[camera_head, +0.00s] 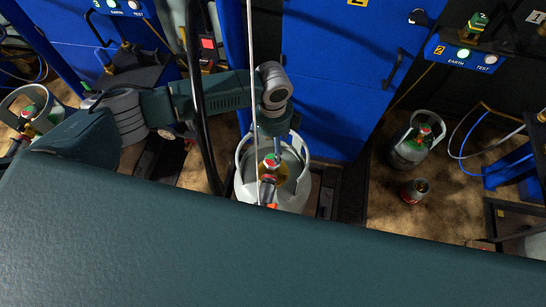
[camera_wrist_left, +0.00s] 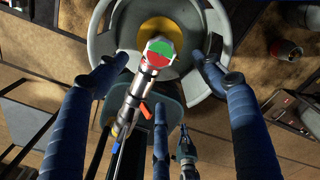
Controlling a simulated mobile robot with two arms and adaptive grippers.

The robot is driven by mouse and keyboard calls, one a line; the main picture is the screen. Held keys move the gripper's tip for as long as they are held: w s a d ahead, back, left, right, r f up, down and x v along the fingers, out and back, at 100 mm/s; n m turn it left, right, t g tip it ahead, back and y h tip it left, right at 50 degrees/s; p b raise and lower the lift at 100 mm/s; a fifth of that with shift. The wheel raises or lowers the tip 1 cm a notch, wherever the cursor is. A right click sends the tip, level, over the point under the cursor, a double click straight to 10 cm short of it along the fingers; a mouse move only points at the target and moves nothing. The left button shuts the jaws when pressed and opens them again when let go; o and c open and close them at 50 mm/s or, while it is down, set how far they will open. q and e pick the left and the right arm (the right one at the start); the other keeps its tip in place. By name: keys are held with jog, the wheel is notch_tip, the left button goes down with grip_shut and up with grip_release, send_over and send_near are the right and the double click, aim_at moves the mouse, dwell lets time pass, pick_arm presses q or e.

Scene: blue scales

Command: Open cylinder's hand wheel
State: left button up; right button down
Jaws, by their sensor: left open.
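A grey-white gas cylinder (camera_head: 245,185) with a raised collar stands on the floor below my left arm. Its hand wheel (camera_head: 271,160), green and red on top, sits in the middle above a yellowish neck. In the left wrist view the hand wheel (camera_wrist_left: 160,52) is near the top centre, on a metal valve with an orange lever (camera_wrist_left: 145,111). My left gripper (camera_head: 277,132) is above the cylinder. In the left wrist view its blue fingers (camera_wrist_left: 160,75) are spread open on both sides of the valve, with no contact visible. My right gripper is not in view.
Blue cabinets (camera_head: 325,90) stand just behind the cylinder. A black cable (camera_head: 198,100) and a thin pale line (camera_head: 251,60) cross the view near my arm. Other cylinders stand at far left (camera_head: 55,113) and right (camera_head: 405,152), with a small canister (camera_head: 413,190) on the floor.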

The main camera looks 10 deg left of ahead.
aim_at(273, 161)
pick_arm(q)
notch_tip(273, 161, down, 10)
jog(key=shift+r+b, duration=0.15)
jog(key=shift+b, duration=0.15)
jog(key=shift+s+d, duration=0.1)
jog(key=c, duration=1.2)
